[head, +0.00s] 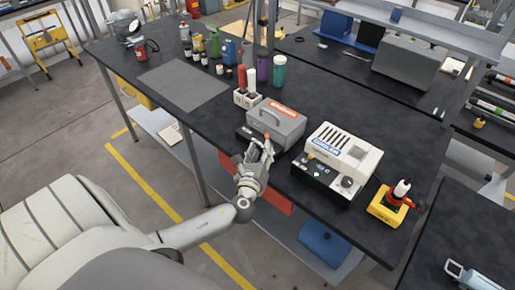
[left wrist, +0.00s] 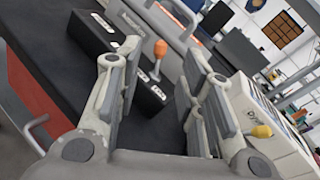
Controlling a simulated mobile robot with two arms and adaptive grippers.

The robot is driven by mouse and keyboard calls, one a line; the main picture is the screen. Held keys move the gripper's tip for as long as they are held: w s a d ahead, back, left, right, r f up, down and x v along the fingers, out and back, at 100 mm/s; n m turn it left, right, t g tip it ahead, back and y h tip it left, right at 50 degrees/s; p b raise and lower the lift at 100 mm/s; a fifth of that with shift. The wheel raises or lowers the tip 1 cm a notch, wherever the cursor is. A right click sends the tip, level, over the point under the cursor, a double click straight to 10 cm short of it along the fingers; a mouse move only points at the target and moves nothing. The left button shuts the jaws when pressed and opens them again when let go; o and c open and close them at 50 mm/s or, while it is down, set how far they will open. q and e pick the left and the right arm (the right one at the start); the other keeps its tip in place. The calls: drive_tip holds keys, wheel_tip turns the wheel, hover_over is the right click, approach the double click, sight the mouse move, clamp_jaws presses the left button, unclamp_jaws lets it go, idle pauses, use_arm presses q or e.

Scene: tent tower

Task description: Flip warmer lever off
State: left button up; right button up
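The warmer appears to be the grey box (head: 277,122) with a top handle and an orange label on the dark table. Its black front panel (left wrist: 92,32) bears a thin metal lever with an orange knob (left wrist: 160,48). In the left wrist view the lever stands up between my fingers, with gaps on both sides. My left gripper (head: 258,154) is open in front of the warmer; it also shows in the left wrist view (left wrist: 162,62). In the head view the gripper partly covers the lever. My right gripper is not in view.
A white machine (head: 343,153) with a black front and yellow knob stands right of the warmer. A yellow-based red device (head: 392,205) is at the right corner. Bottles (head: 279,70) and a red-and-white pair of canisters (head: 247,90) stand behind. A grey mat (head: 183,84) lies left.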

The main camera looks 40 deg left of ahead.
use_arm(q)
drive_tip(key=v, duration=0.5)
idle(0.5)
